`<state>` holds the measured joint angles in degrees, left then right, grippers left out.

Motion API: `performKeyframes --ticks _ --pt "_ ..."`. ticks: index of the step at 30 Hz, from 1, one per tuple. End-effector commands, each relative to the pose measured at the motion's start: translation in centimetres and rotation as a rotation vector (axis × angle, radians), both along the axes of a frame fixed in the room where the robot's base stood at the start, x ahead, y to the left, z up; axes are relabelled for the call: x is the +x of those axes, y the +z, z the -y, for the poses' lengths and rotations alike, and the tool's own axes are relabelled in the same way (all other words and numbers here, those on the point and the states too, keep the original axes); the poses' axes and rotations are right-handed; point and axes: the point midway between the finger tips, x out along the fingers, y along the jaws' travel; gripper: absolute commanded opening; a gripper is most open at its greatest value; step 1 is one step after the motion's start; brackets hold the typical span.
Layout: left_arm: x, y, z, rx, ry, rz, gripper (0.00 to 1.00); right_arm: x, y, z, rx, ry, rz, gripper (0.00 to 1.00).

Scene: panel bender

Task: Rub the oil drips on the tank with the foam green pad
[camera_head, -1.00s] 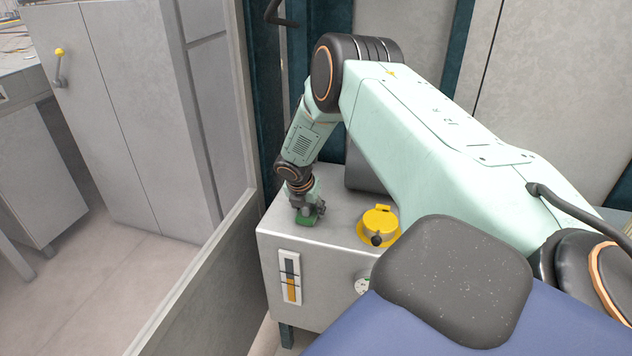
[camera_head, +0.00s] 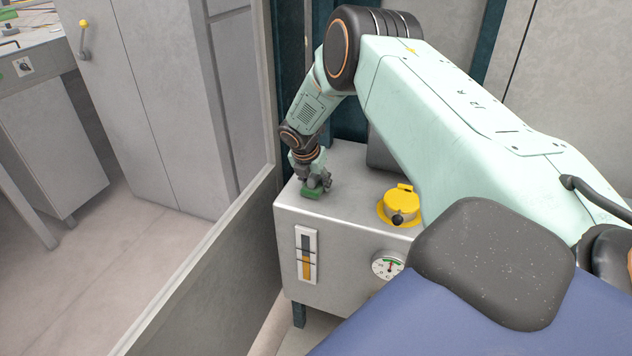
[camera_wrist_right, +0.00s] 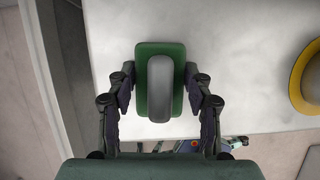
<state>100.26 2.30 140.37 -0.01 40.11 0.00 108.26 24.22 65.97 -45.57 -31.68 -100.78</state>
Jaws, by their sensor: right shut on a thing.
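The tank is a light grey box (camera_head: 345,215), and its top also shows in the right wrist view (camera_wrist_right: 240,50). The foam green pad (camera_head: 311,193) has a rounded grey handle on its back. In the right wrist view the pad (camera_wrist_right: 142,60) lies between the two fingers. My right gripper (camera_head: 315,179) is shut on it, pointing down at the left part of the tank top. The pad looks to be at the tank's surface, but contact is not clear. I cannot make out oil drips; the pad may cover some. My left gripper is not in view.
A yellow filler cap (camera_head: 400,204) stands on the tank right of the pad. A level gauge (camera_head: 306,256) and a dial (camera_head: 387,264) are on the tank's front. A grey barrier panel (camera_head: 215,275) runs along the left. A dark teal post is behind.

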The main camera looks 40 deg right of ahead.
Motion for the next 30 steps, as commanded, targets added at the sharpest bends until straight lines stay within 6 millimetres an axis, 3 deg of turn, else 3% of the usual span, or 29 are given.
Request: performKeyframes --ticks 21,30 --pt "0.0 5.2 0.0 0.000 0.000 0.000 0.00 0.0 5.9 0.1 -0.001 -0.001 0.001 0.21" --pt "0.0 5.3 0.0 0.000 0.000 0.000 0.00 0.0 6.0 0.1 -0.001 -0.001 0.001 0.21"
